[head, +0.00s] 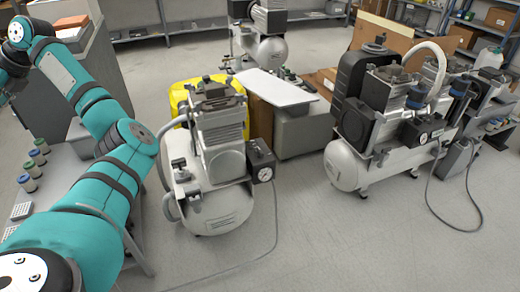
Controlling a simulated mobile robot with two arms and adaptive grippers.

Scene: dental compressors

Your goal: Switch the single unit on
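A single compressor unit (212,165) stands on the grey floor left of the middle, with a white tank, one ribbed motor head and a black box with a round gauge (261,160) on its right side. A larger compressor (385,125) with a long white tank and more than one head stands to the right. A teal arm of mine comes in from the left and ends out of frame at the bottom left. Neither gripper shows. The switch position on the single unit is too small to tell.
A yellow object (180,95) and a cardboard box (258,118) are behind the single unit. A white board (275,87) lies on a grey box. Cables run over the floor. The front middle floor (350,245) is mostly clear. Shelves line the back.

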